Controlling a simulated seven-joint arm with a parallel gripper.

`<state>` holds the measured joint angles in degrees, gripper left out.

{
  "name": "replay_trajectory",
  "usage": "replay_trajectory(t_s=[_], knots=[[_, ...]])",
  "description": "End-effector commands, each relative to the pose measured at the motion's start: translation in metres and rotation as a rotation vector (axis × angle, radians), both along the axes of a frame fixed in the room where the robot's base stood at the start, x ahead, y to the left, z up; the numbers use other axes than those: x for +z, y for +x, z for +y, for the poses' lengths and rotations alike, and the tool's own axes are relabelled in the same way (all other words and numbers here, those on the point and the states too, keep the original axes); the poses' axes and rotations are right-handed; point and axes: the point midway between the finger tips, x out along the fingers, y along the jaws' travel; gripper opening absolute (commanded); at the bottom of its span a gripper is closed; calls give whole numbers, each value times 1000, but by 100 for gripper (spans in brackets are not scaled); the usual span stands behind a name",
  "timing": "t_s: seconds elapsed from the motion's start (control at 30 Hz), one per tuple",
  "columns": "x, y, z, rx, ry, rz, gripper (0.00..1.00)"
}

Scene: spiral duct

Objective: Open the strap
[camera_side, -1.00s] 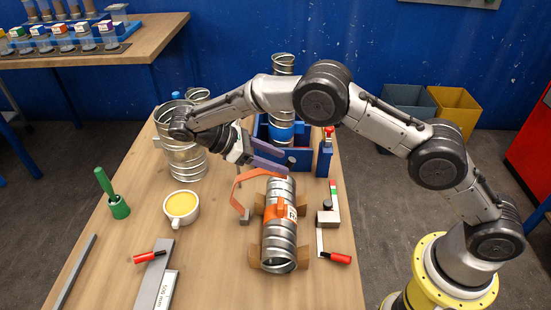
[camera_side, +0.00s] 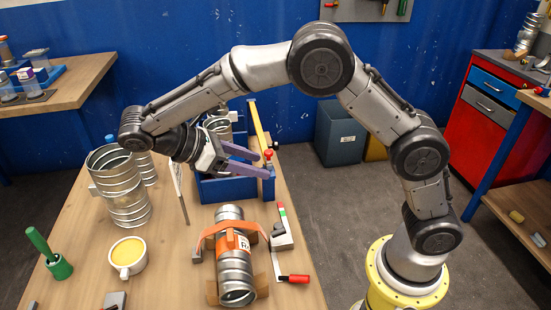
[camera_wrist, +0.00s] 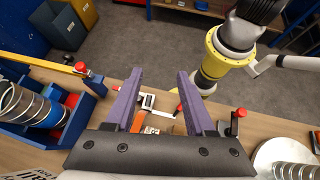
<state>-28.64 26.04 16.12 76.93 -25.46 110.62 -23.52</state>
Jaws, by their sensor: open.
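An orange strap (camera_side: 215,229) arches across the top of a ribbed metal spiral duct (camera_side: 235,268) in the side view. Its left end comes down beside the duct near a small grey block, and its right end reaches the duct's right side. An orange label sits on the duct below it. My gripper (camera_side: 266,163) is open and empty, above and behind the duct, with its purple fingers apart and clear of the strap. In the wrist view my gripper (camera_wrist: 159,74) shows its two fingers spread, with a bit of orange, probably the strap (camera_wrist: 138,121), between them.
A red-handled clamp (camera_side: 294,279) lies right of the duct. A large duct (camera_side: 120,190), a yellow-filled cup (camera_side: 128,256) and a green-handled tool (camera_side: 50,254) stand to the left.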

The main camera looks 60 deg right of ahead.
Motion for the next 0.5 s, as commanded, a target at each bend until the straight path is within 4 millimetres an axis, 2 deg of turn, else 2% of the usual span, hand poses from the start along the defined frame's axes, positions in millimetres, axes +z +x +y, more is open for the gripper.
replay_trajectory(t_s=[0.2,0.5], knots=[[15,-32,-8,1,1,0,55],[22,-48,-12,0,0,0,55]])
